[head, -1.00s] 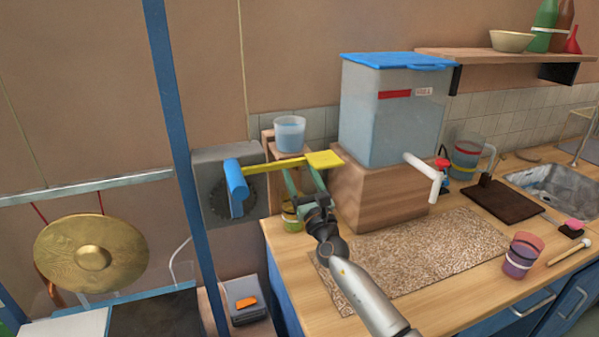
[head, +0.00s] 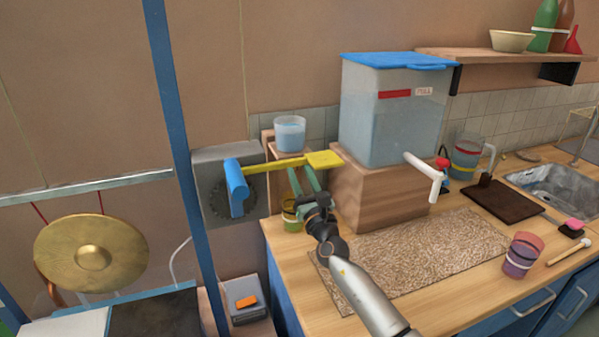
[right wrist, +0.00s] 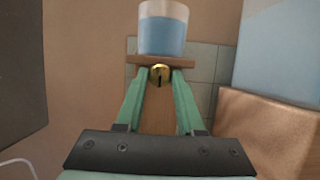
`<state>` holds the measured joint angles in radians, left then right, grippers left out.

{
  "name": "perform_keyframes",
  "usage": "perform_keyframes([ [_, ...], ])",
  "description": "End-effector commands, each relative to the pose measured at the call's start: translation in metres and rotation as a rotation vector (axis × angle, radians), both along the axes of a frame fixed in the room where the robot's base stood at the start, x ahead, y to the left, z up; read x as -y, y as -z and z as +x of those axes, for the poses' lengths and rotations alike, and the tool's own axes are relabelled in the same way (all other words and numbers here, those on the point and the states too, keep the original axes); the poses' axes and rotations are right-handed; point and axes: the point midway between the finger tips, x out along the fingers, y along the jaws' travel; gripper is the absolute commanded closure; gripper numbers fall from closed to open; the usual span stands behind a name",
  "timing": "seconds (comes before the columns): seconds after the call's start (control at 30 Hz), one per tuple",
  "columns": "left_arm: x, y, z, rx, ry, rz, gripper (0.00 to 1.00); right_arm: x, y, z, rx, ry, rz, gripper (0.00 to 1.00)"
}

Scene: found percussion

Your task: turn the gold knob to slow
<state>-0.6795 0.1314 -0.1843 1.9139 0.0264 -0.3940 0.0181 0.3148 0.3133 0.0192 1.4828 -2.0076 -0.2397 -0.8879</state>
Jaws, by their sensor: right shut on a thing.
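The gold knob (right wrist: 160,74) shows in the right wrist view, on the upright wooden post below the cup of blue liquid. It is round, with a dark line pointing roughly downward. My right gripper (right wrist: 160,80) is shut on it, one green fingertip on each side. In the head view my right gripper (head: 301,171) reaches up to the post under the yellow arm, and the knob is hidden there. No slow mark can be read. My left gripper is not in view.
A yellow paddle (head: 322,159) and blue lever (head: 236,187) sit close to my right gripper. A cup of blue liquid (head: 289,134) stands above it. A wooden block (head: 380,200) with a water tank (head: 393,115) is just right. A gong (head: 93,253) hangs left.

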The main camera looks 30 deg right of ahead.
Motion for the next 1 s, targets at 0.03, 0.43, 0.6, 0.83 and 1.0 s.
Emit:
perform_keyframes([
  [0.03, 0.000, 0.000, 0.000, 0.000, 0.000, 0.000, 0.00, 0.000, 0.000, 0.000, 0.001, 0.000, 0.009, 1.00],
  [0.43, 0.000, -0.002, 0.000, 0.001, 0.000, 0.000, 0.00, -0.003, 0.000, 0.001, 0.052, 0.000, 0.219, 1.00],
  [0.6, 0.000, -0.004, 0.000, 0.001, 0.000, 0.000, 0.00, -0.005, -0.001, 0.001, 0.089, -0.001, 0.373, 1.00],
  [0.83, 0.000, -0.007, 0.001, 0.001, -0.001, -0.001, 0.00, -0.006, -0.002, 0.001, 0.139, -0.001, 0.586, 1.00],
  [1.0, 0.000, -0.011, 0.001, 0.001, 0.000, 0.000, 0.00, -0.007, -0.003, 0.002, 0.177, 0.000, 0.743, 1.00],
])
